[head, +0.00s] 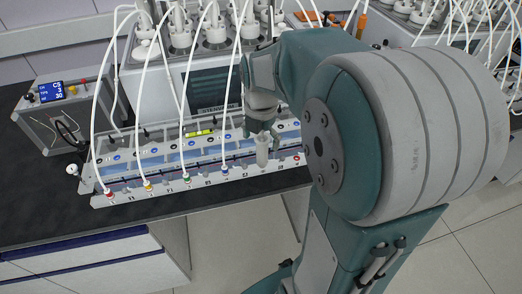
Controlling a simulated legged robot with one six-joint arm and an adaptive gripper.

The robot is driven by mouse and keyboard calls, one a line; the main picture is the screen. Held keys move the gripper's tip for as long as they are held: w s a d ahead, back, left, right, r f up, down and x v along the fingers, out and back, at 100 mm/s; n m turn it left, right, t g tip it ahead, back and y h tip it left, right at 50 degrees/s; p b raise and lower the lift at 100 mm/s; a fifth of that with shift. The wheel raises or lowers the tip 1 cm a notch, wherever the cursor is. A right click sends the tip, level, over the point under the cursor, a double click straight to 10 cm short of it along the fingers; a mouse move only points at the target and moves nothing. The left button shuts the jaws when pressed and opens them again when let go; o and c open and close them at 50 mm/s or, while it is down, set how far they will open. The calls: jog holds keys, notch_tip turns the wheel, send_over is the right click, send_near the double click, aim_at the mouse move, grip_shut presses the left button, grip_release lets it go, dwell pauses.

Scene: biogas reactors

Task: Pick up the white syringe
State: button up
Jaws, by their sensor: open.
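My gripper (262,133) points down above the long rail in front of the reactors, with its fingers open. A pale, upright, cylinder-like thing (262,153) shows just below and between the fingertips; it looks like the white syringe. Its upper part is hidden by the fingers. I cannot tell whether the fingers touch it. My arm covers the area to the right.
The long rail (150,187) carries coloured connectors with white tubes running up to the reactor vessels (180,22). A grey control box (65,108) with a blue display stands at the left. The black bench top (45,200) is clear at the front left.

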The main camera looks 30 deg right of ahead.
jog(key=shift+d, duration=0.15)
jog(key=c, duration=1.3)
jog(key=shift+r, duration=0.5)
notch_tip(320, 180, up, 3)
jog(key=shift+s+f, duration=0.15)
jog(key=s+a+r, duration=0.2)
jog(key=s+r, duration=0.1)
jog(key=s+a+r, duration=0.3)
jog(key=s, duration=0.1)
jog(key=s+a+r, duration=0.3)
jog(key=s, duration=0.1)
jog(key=shift+s+r, duration=0.15)
jog(key=shift+s, duration=0.05)
jog(key=shift+r, duration=1.5)
jog(key=shift+w, duration=0.1)
